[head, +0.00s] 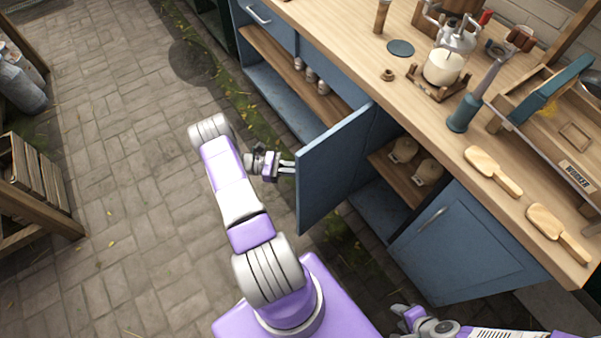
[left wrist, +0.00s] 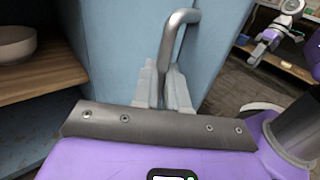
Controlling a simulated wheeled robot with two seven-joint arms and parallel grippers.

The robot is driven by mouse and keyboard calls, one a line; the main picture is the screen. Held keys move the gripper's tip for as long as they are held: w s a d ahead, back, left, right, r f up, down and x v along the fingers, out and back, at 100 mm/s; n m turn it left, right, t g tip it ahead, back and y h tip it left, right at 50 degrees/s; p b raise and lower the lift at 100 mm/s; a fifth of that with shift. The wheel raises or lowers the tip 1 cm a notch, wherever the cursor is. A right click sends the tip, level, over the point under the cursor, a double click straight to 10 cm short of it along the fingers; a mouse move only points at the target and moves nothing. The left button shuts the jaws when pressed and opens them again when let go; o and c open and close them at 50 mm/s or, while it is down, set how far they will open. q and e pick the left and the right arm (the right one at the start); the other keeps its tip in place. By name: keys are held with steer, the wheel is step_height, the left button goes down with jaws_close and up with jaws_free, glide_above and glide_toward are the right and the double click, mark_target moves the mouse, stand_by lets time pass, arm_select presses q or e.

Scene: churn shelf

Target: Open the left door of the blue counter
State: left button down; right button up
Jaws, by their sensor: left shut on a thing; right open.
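The blue counter (head: 238,55) runs along the right of the head view. Its left door (head: 330,170) stands swung out from the front, with shelves showing on both sides of it. My left gripper (head: 288,166) is at the door's outer edge. In the left wrist view, its fingers (left wrist: 165,90) are shut on the silver handle (left wrist: 172,45) of the blue door panel (left wrist: 130,40). The door hides part of the counter's inside. The right door (head: 465,245) is closed, with its own handle (head: 432,217). My right gripper (head: 402,320) is open at the bottom edge, away from the counter.
A wooden crate (head: 35,175) stands at the left. The paving (head: 120,120) between is clear.

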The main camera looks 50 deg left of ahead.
arm_select(q)
steer(key=shift+w+d+r, duration=0.1)
steer(key=shift+w, duration=0.35)
steer(key=c, duration=1.2)
jaws_free()
steer(key=shift+w, duration=0.15)
steer(key=shift+o, duration=0.2)
steer(key=shift+s, duration=0.2)
steer(key=v, duration=0.7)
steer(key=shift+s+a+p, duration=0.25)
steer(key=shift+p, duration=0.1)
